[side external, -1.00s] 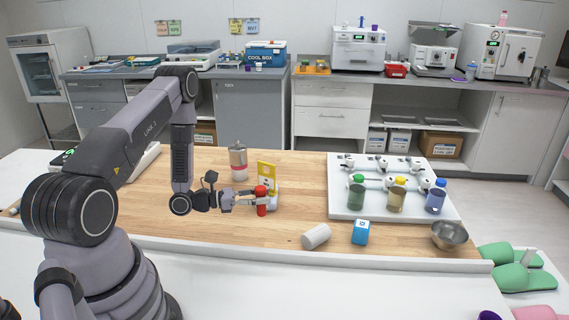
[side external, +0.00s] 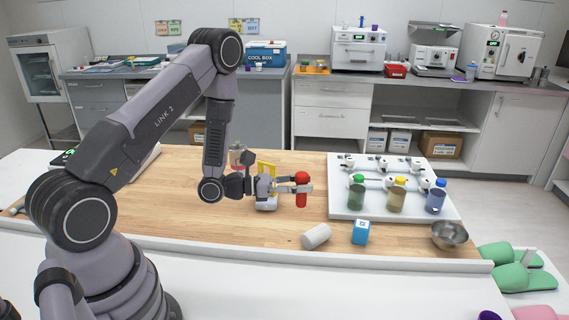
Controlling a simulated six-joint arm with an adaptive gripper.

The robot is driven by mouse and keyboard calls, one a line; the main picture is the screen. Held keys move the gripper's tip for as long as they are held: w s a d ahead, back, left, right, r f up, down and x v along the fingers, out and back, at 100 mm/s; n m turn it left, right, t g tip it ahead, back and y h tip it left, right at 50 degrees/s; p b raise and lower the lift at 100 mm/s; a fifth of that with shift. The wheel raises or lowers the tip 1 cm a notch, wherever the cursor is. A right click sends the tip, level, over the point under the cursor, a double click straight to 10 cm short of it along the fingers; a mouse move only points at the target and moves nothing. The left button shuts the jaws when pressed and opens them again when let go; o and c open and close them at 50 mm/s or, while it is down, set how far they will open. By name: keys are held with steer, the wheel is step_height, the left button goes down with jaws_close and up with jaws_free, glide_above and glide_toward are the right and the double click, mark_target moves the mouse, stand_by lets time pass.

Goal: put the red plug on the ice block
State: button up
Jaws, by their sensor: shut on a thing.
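The red plug (side external: 302,197) is upright in my gripper (side external: 303,188), which is shut around it from the left. The plug is held over the wooden table, left of the white rack board; its exact height above the table is hard to tell. A small blue block with a white mark (side external: 360,232) stands on the table, to the right of and nearer than the plug; it is the likeliest ice block, though I cannot be sure. My gripper is apart from this block.
A white cylinder (side external: 316,236) lies left of the blue block, and a metal bowl (side external: 450,235) stands right of it. The white board (side external: 340,206) holds several capped jars. A yellow card (side external: 266,169) and a canister (side external: 236,156) are partly hidden behind my arm.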

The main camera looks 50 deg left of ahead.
steer(key=w+d+r, duration=0.2)
steer(key=w+d, duration=0.2)
steer(key=d, duration=0.1)
glide_above(362, 224)
step_height(362, 224, down, 9)
steer(key=shift+f, duration=0.1)
steer(key=shift+w+f, duration=0.1)
steer(key=shift+f, duration=1.45)
steer(key=shift+f, duration=0.1)
steer(key=o, duration=0.7)
steer(key=shift+c, duration=0.2)
